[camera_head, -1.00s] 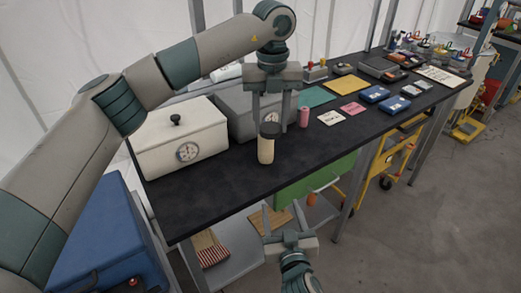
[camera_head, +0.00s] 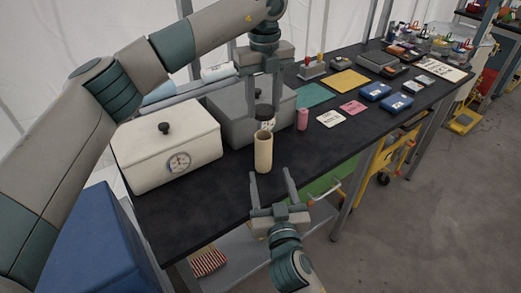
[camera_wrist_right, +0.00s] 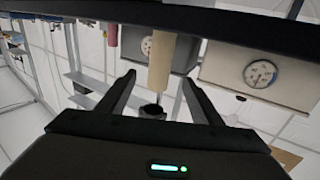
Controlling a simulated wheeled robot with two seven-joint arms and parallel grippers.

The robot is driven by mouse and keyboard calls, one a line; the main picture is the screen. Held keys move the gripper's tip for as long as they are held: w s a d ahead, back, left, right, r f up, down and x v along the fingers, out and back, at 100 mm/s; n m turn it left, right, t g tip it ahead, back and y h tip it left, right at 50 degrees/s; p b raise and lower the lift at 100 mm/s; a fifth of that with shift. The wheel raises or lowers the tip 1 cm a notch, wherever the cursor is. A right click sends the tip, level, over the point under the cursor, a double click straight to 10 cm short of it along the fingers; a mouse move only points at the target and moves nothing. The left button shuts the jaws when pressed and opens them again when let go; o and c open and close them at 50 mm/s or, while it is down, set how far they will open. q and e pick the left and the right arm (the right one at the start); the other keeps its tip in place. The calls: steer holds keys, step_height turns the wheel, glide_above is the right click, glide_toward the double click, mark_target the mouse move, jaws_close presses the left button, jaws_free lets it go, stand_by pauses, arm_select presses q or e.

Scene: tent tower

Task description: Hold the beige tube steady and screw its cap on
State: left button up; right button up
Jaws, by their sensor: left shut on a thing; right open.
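The beige tube (camera_head: 263,155) stands upright on the black table with its open top showing. It also shows between my right fingers in the upside-down right wrist view (camera_wrist_right: 161,62). The black cap (camera_head: 264,112) is above the tube and apart from it; in the right wrist view the cap (camera_wrist_right: 152,109) shows beyond the tube's end. My left gripper (camera_head: 264,100) is shut on the cap from above. My right gripper (camera_head: 269,173) is open and empty in front of the tube, its fingers pointing toward it, low near the table's front edge.
A white box with a dial (camera_head: 170,145) stands left of the tube, and a grey box (camera_head: 230,118) stands behind it. The tabletop front left of the tube is clear.

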mark_target(265, 156)
arm_select(q)
steer(key=shift+w, duration=0.15)
arm_select(e)
steer(key=shift+w, duration=0.1)
arm_select(q)
steer(key=shift+s+r, duration=0.15)
steer(key=shift+s, duration=0.2)
arm_select(e)
steer(key=shift+s+r, duration=0.2)
steer(key=shift+s, duration=0.1)
arm_select(q)
steer(key=shift+w, duration=0.2)
arm_select(e)
steer(key=shift+w+a, duration=0.1)
steer(key=shift+w, duration=0.7)
steer(key=w, duration=0.3)
steer(key=w+a, duration=0.1)
steer(key=w, duration=0.6)
steer(key=shift+w+a, duration=0.25)
steer(key=shift+a, duration=0.1)
arm_select(q)
steer(key=shift+s, duration=0.1)
arm_select(e)
steer(key=shift+f, duration=0.1)
jaws_close()
arm_select(q)
steer(key=shift+f, duration=2.55)
steer(key=shift+f, duration=0.15)
steer(key=shift+f, duration=0.8)
